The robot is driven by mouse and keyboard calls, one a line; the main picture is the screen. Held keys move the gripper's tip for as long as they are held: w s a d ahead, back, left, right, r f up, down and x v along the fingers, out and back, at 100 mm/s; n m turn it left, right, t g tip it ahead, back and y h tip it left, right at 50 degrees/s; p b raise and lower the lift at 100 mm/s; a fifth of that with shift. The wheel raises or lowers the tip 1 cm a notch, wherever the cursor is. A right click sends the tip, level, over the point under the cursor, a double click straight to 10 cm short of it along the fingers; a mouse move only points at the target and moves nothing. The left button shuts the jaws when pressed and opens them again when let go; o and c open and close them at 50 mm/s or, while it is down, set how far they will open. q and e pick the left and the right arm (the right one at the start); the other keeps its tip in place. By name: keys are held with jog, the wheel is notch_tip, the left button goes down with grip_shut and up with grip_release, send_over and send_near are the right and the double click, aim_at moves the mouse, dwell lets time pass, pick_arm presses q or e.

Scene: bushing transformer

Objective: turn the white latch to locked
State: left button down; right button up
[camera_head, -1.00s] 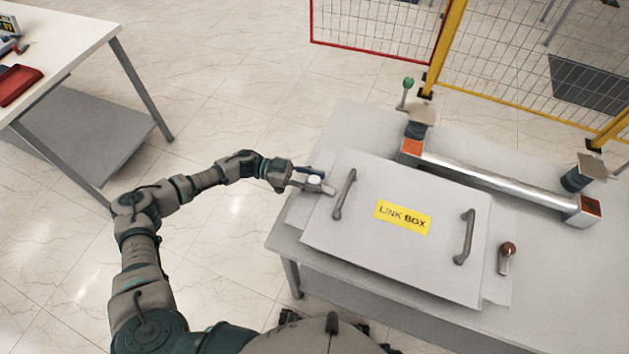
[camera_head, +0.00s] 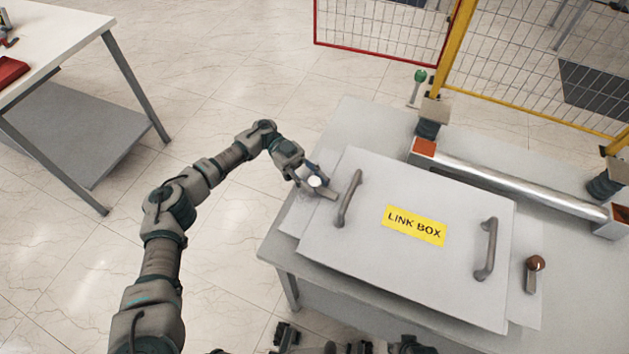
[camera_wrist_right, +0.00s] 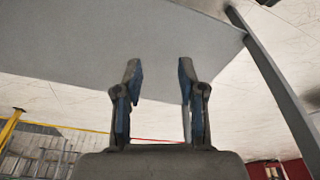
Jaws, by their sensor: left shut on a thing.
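The white latch (camera_head: 315,182) shows as a round white knob at the left edge of the link box (camera_head: 375,260). My left gripper (camera_head: 317,186) is at the latch with its fingers closed around the white knob.
The box lid has two handles, a left one (camera_head: 349,198) and a right one (camera_head: 486,250). A brown-knobbed latch (camera_head: 535,266) sits at the right. A metal bar (camera_head: 520,184) runs behind the lid. A white table (camera_head: 50,40) stands at the far left, with open floor between.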

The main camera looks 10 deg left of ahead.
aim_at(314, 180)
dwell(0.3)
pick_arm(q)
jog(key=c, duration=0.7)
grip_release()
jog(key=shift+w, duration=0.1)
jog(key=shift+c, duration=0.2)
notch_tip(314, 180, up, 10)
jog(key=shift+f, duration=0.1)
